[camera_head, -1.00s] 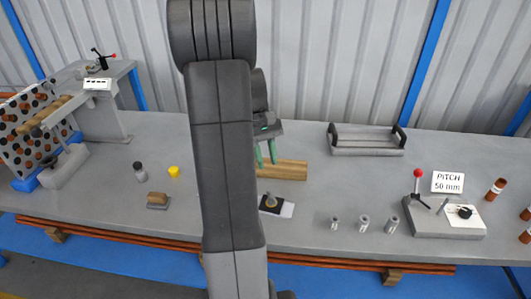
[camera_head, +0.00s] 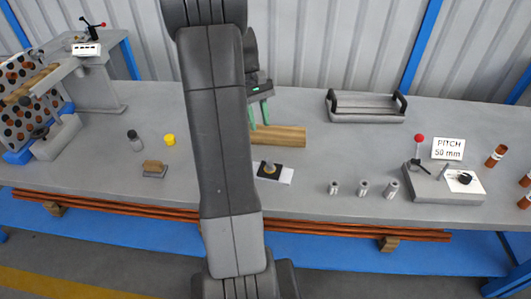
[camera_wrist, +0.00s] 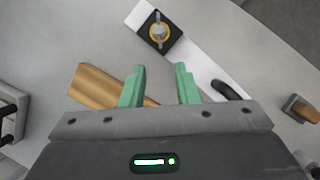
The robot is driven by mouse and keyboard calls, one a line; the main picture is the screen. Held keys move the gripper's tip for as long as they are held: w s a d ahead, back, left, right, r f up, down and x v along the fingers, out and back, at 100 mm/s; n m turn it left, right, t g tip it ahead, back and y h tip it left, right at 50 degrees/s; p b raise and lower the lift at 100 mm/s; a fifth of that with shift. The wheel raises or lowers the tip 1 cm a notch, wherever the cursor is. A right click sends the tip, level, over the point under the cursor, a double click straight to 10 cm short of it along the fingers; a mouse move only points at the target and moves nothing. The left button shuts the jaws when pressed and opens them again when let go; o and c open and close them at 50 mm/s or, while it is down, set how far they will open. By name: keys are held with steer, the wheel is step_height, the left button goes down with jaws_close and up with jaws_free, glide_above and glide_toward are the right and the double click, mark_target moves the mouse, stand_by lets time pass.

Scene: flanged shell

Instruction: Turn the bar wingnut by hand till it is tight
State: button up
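The wingnut (camera_wrist: 159,31) is a small metal piece with a yellowish ring at its base. It sits on a black square plate (camera_wrist: 172,47) over a white strip (camera_wrist: 205,68), near the top of the wrist view. In the head view the wingnut (camera_head: 268,167) stands on the bench just right of my arm. My gripper (camera_wrist: 160,76) is open, with its two green fingers apart and nothing between them. In the head view my gripper (camera_head: 259,126) hangs above the bench, behind the wingnut and clear of it. My arm hides part of the bench.
A wooden block (camera_head: 285,136) lies behind the wingnut. Several metal cylinders (camera_head: 362,189) stand to its right, near a fixture with a red-knobbed lever (camera_head: 419,140). A handled grey tray (camera_head: 366,115) is at the back.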

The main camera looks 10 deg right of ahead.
mark_target(267, 158)
steer(key=x, duration=1.1)
steer(key=shift+f+b, duration=0.2)
steer(key=shift+b, duration=0.15)
steer(key=shift+s, duration=0.1)
jaws_close()
